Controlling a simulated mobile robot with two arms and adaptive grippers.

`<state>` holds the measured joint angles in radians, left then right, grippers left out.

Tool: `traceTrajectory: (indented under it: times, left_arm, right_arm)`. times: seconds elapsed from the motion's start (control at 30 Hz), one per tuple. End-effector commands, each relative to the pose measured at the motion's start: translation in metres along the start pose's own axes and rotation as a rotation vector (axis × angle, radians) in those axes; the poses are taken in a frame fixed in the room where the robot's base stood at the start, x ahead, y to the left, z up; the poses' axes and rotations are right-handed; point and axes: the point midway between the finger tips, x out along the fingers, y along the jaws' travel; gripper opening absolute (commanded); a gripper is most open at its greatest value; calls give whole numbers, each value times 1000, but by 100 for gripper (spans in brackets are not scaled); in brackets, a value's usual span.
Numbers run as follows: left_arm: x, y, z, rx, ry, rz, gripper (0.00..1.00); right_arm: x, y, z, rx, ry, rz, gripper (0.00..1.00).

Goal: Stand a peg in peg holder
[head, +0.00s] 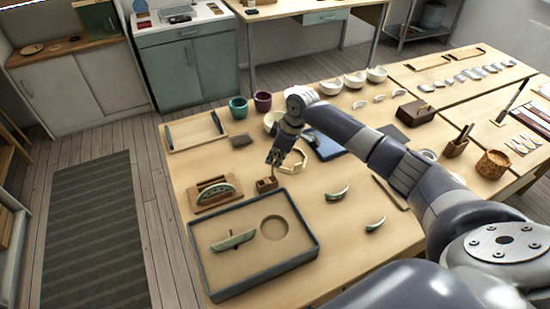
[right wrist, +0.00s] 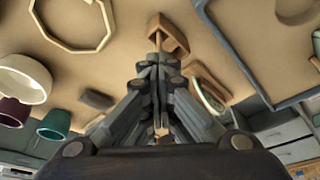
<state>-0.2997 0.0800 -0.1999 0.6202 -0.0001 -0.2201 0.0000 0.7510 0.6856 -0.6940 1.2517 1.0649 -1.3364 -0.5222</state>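The peg holder (head: 266,185) is a small brown wooden block on the table, just behind the grey-rimmed tray. My right gripper (head: 274,160) points down just above it. In the right wrist view the fingers (right wrist: 159,62) are drawn close together, with the holder (right wrist: 176,40) just beyond their tips. A thin wooden peg (right wrist: 158,38) shows at the fingertips, over the holder. The fingers hide its upper part, and I cannot tell how deep its lower end sits. My left gripper is not in view.
A grey-rimmed tray (head: 196,263) holds a green-edged shard. A wooden rack (head: 197,203) with a green plate piece stands left of the holder. A pale angular ring (head: 296,160) lies close behind. Loose shards (head: 337,193) lie to the right, with bare table between.

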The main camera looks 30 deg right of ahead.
Motion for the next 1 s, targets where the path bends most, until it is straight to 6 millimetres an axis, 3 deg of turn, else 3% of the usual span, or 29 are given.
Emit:
traceTrajectory:
  times: [1.0]
  left_arm:
    - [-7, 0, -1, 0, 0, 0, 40]
  right_arm:
    - [0, 0, 0, 0, -16, -1, 0]
